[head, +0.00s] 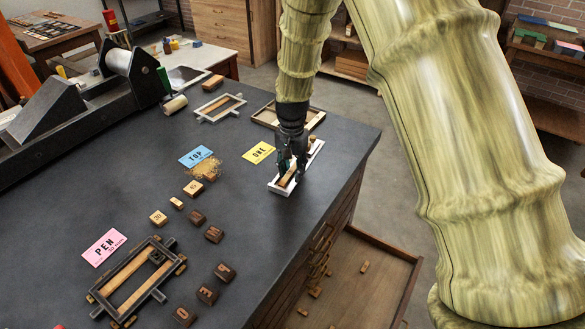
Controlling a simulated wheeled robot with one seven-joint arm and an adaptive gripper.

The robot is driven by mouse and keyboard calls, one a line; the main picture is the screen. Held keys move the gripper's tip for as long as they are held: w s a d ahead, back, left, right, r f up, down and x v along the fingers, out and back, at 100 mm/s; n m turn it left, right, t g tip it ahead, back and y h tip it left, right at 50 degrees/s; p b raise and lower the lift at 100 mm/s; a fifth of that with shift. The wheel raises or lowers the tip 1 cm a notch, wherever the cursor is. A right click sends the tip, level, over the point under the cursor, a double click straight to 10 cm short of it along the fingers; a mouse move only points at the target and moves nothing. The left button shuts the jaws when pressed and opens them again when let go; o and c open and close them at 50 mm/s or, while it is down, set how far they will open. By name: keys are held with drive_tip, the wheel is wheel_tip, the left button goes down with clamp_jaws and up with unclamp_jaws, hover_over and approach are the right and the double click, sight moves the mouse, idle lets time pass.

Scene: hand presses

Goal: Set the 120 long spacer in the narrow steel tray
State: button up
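The narrow steel tray (311,163) is a long, pale, shallow tray near the right edge of the dark bench. My gripper (292,170) points down over the tray, with its dark fingers low at its middle. A long light-wood strip (286,182), seemingly the long spacer, shows below and beside the fingers, lying along the tray's length. The fingers hide part of the strip. I cannot read a number on it, nor tell whether the fingers grip it or whether it rests on the tray floor.
A wooden tray (262,123) stands just behind. The yellow card (258,152) and blue card (196,156) lie to the left. Small blocks, such as the block marked 30 (158,217), and a dark frame (100,292) occupy the front. An open drawer (372,268) juts out below the bench's right edge.

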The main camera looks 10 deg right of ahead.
sight(292, 171)
wheel_tip(292, 171, up, 12)
drive_tip(key=b, duration=0.3)
idle(0.3)
drive_tip(key=shift+r, duration=0.15)
